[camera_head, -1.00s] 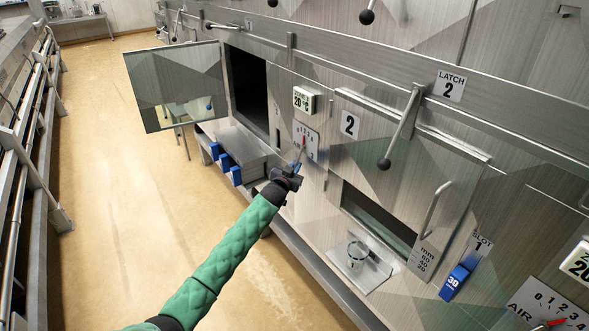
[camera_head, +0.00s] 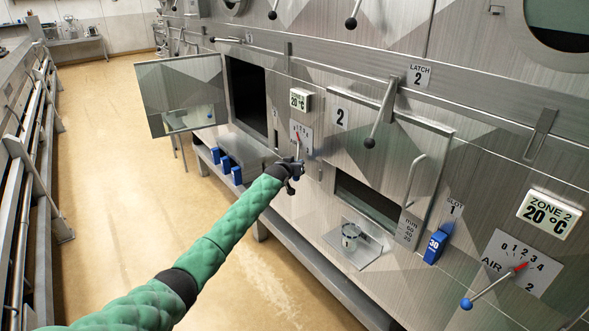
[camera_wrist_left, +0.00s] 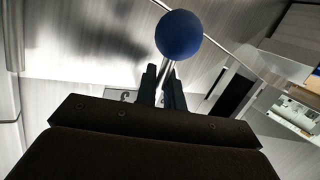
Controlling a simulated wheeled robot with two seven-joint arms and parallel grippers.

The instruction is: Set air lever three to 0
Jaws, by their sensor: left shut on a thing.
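A small air dial plate (camera_head: 308,134) with a red pointer sits on the hood wall beyond the open door, under a temperature display. Its number is hidden or too small to read, as is the exact pointer reading. My left gripper (camera_head: 296,163) is at this dial's lever. In the left wrist view, the gripper (camera_wrist_left: 163,85) is shut on the thin metal rod of the lever, with its blue ball (camera_wrist_left: 179,34) just past the fingertips. A second air dial plate, marked 2 (camera_head: 528,262), is at the right, its lever ending in a blue ball (camera_head: 466,303). My right gripper is not in view.
An open door (camera_head: 182,92) stands out left of the dial. Blue blocks (camera_head: 226,164) sit on a low shelf below. A glass (camera_head: 350,237) stands on a tray right of my arm. The latch 2 lever (camera_head: 380,115) hangs above. The floor at left is clear.

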